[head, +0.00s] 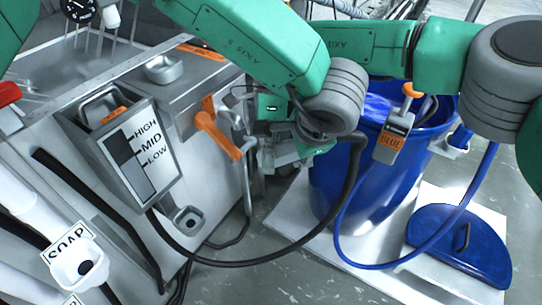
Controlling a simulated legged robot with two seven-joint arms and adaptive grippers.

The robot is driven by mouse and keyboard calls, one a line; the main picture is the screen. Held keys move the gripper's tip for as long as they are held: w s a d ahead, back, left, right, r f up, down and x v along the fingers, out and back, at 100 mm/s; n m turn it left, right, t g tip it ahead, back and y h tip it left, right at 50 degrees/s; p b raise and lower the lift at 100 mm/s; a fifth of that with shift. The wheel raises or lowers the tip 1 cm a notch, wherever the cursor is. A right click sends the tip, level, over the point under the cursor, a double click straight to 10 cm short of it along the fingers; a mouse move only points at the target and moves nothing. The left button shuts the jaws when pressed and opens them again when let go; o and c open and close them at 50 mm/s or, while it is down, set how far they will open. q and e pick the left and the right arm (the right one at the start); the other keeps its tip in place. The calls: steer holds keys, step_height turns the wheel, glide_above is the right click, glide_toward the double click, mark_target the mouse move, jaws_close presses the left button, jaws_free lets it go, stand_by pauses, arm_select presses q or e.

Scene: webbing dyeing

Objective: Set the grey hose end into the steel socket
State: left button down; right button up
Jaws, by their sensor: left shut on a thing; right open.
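My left gripper (285,155) hangs below its grey wrist, between the machine and the blue barrel. It is shut on the grey hose end, which the fingers and wrist mostly hide. The dark grey hose (262,262) runs from the machine's lower front in a low arc and rises to the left wrist. A square steel socket (188,220) with a round dark hole sits low on the machine front, left of and below the gripper, apart from it. My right arm comes in from the right and passes behind the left arm; I cannot make out its gripper.
A blue lid (460,245) lies nearby. An orange handle (216,135) and a HIGH/MID/LOW box (140,155) jut from the machine. A white SOAP socket (82,270) is lower left.

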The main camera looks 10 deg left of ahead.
steer(key=shift+s+f, duration=0.1)
steer(key=shift+f, duration=0.05)
jaws_close()
arm_select(q)
steer(key=c, duration=1.1)
jaws_free()
arm_select(e)
steer(key=shift+d+f, duration=0.15)
arm_select(q)
steer(key=v, duration=0.7)
steer(key=shift+r, duration=0.45)
